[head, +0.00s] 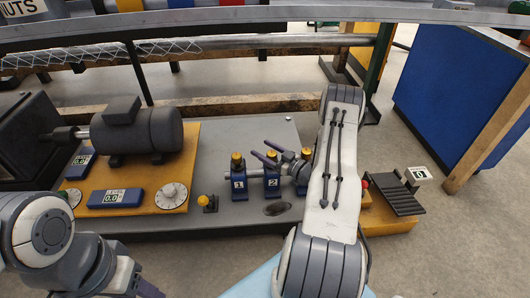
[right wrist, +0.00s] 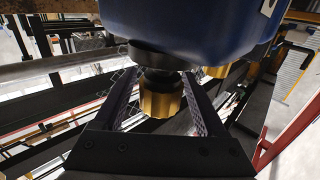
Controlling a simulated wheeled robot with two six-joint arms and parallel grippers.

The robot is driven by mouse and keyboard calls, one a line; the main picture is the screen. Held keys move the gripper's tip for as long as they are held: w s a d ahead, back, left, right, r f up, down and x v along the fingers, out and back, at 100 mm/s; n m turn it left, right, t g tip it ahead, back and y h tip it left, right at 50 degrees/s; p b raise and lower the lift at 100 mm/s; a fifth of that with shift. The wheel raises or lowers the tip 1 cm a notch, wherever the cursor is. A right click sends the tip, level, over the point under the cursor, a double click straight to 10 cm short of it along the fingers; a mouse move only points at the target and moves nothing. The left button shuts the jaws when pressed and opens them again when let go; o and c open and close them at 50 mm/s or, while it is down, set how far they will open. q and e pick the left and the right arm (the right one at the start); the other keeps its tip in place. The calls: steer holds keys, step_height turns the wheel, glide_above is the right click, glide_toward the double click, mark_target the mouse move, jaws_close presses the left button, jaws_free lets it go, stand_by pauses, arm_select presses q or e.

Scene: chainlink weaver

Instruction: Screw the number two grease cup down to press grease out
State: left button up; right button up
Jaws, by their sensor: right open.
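The number two grease cup (head: 270,155) is a yellow cap on the blue block marked 2 (head: 272,185), on a shaft in the middle of the grey bench. My right gripper (head: 267,154) is at this cup, with its dark fingers pointing left. In the right wrist view a ribbed yellow cup (right wrist: 160,98) stands between the open fingers, one on each side, with gaps visible. Its dark neck leads to a blue block (right wrist: 195,30). My left gripper (head: 148,289) is at the bottom left, cut by the frame edge and far from the cups.
The number 1 cup (head: 237,160) stands close on the left, and another yellow cup (head: 306,153) close on the right. A dark motor (head: 140,132) and a dial (head: 172,195) sit on the yellow plate. A small yellow-topped button (head: 204,201) is in front.

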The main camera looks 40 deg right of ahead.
jaws_close()
steer(key=shift+r, duration=0.1)
